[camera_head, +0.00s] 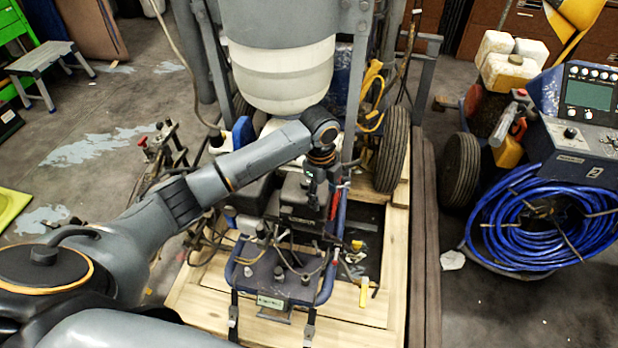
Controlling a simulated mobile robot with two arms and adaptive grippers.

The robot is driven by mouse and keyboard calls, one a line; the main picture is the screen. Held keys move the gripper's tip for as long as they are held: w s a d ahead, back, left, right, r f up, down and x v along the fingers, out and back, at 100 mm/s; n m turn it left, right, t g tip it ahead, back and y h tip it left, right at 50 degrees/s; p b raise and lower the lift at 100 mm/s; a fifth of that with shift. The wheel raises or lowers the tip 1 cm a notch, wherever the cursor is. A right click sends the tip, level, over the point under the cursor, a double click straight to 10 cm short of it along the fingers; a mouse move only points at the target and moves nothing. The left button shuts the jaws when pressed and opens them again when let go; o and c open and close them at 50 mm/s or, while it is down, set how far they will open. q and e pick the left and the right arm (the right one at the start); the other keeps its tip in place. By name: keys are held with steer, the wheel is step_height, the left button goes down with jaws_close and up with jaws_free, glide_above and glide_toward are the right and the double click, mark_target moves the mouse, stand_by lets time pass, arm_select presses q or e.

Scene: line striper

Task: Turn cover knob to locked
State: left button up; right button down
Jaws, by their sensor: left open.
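The line striper (280,62) stands in the middle, with a white tank and a blue lower frame (238,278). My left arm comes in from the left, and my left gripper (313,200) points down over the dark engine parts of the machine. It is small and dark against them. It is open, and I see nothing held in it. I cannot tell whether it touches the machine. I cannot make out the cover knob; it is either too small or hidden by the gripper. My right gripper is not in view.
The machine stands on a wooden pallet (375,312). Its black wheel (392,150) is right of the gripper. A second machine with a control panel (588,95) and a coiled blue hose (500,225) stands at right. A grey step stool (42,62) is at back left.

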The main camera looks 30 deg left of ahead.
mark_target(306, 180)
arm_select(q)
steer(key=w+a+r+m, duration=0.3)
steer(key=w+a+r, duration=0.2)
steer(key=a+r, duration=0.4)
steer(key=shift+y, duration=0.3)
steer(key=f, duration=0.4)
steer(key=d+f, duration=0.1)
steer(key=f, duration=0.7)
steer(key=shift+w+d+f, duration=0.1)
steer(key=shift+d+f, duration=0.1)
steer(key=c, duration=1.2)
